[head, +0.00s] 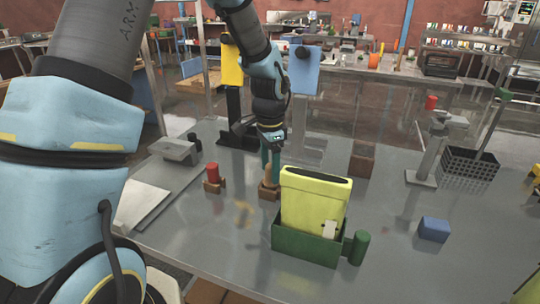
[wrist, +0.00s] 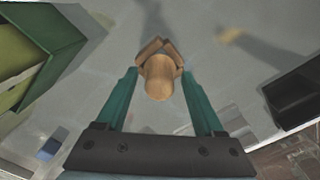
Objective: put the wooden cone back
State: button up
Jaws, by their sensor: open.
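The wooden cone (head: 267,182) stands upright in a small brown holder (head: 269,194) on the grey table, left of the green bin. In the wrist view the tan cone (wrist: 159,82) is seen from above, with its brown holder (wrist: 152,46) around its lower end. My gripper (head: 271,172) points down at the cone. In the wrist view my gripper (wrist: 159,74) is open, with one teal finger on each side of the cone and visible gaps between. The cone's lower end is hidden in the holder.
A green bin (head: 300,247) holding a yellow-green container (head: 314,200) stands close to the right. A green cylinder (head: 359,248) is beside it. A red cylinder (head: 212,171) in a holder stands to the left. A blue block (head: 433,229) lies at right, with clear table around it.

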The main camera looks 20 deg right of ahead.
notch_tip(320, 180, up, 13)
jog(key=b, duration=0.2)
jog(key=shift+f+b, duration=0.2)
jog(key=shift+b, duration=0.15)
jog(key=s+a+f+n, duration=0.1)
jog(key=a+n, duration=0.4)
jog(key=a, duration=0.5)
jog(key=s+a+f+n+t, duration=0.1)
jog(key=a+f+n, duration=0.3)
jog(key=a, duration=0.6)
jog(key=s+a+f+n, duration=0.2)
jog(key=a+n, duration=0.5)
jog(key=a, duration=0.3)
jog(key=shift+f+n+t, duration=0.2)
jog(key=shift+n+t, duration=0.1)
